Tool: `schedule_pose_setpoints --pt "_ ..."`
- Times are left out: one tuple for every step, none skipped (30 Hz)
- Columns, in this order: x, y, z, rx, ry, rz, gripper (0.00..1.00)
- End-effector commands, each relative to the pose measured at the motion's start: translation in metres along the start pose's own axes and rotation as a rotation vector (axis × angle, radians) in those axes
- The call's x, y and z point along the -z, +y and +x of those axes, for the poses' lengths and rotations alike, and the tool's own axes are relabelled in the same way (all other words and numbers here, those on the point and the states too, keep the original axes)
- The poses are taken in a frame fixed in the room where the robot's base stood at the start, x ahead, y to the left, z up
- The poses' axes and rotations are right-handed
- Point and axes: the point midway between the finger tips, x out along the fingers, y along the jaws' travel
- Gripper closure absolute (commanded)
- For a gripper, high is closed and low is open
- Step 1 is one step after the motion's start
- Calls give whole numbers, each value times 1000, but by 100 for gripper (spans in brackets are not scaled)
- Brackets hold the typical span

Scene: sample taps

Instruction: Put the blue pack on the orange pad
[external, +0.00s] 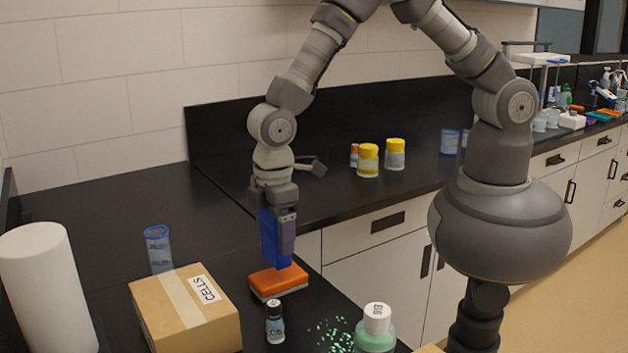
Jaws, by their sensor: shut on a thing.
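My gripper (284,228) points straight down over the counter and is shut on the blue pack (269,240). The pack hangs upright, partly hidden by a gripper finger. The orange pad (279,284) lies on the black counter right below, near the front edge. It has an orange top and a paler lower layer. The lower end of the pack is at the pad's top in the picture; I cannot tell whether they touch.
A cardboard box (185,315) labelled CELLS stands left of the pad. A small dark bottle (275,326) and a white-capped jar (376,330) stand in front, with green bits spilled between. A white roll (48,290) and a blue-rimmed clear container (159,250) are further left. Yellow-lidded jars (368,161) stand behind.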

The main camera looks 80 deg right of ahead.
Motion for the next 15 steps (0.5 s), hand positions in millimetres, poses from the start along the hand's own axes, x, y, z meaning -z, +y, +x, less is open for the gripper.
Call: schedule_pose_setpoints --pt "-1 0 9 1 -3 0 63" --pt "-1 -1 14 1 -3 0 63" --pt "-1 -1 21 1 -2 0 63" --pt "-1 -1 25 1 -2 0 63" --pt "-1 -1 28 1 -2 0 63" --pt "0 -1 29 1 -1 0 63" --pt "0 0 29 0 0 0 63" --pt "0 0 28 0 0 0 63" --pt "0 0 28 0 0 0 63" --pt "0 0 28 0 0 0 63" --pt "0 0 28 0 0 0 63" --pt "0 0 28 0 0 0 63" --pt "0 0 29 0 0 0 63" --pt "0 0 30 0 0 0 63" --pt "0 0 32 0 0 0 63"
